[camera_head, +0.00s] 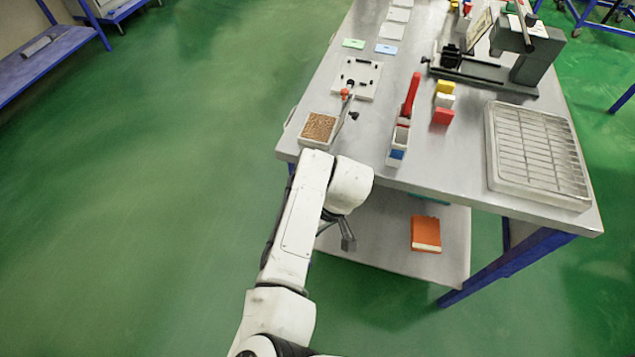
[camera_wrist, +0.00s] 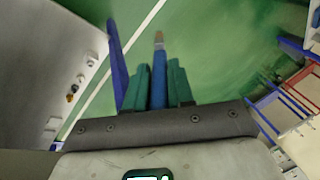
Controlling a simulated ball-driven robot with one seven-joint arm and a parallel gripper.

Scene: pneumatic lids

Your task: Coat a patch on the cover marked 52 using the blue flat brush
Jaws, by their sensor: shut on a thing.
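My gripper (camera_wrist: 159,80) is shut on the blue flat brush (camera_wrist: 159,62) in the wrist view, with the blue handle between the teal fingers and the brownish bristle tip pointing away from me. In the head view my gripper (camera_head: 348,240) hangs beside the table's near edge, lower than the tabletop, and the brush is too small to make out. Several flat plates lie along the table's left side, among them a green one (camera_head: 353,43) and a light blue one (camera_head: 386,49). No number is readable, so I cannot tell which cover is marked 52.
On the table (camera_head: 455,165) stand a white plate with black parts (camera_head: 366,92), a box with brown filling (camera_head: 319,128), a red upright piece (camera_head: 410,95), coloured blocks (camera_head: 443,115), a dark machine (camera_head: 530,55) and a slatted tray (camera_head: 490,150). The floor at left is clear.

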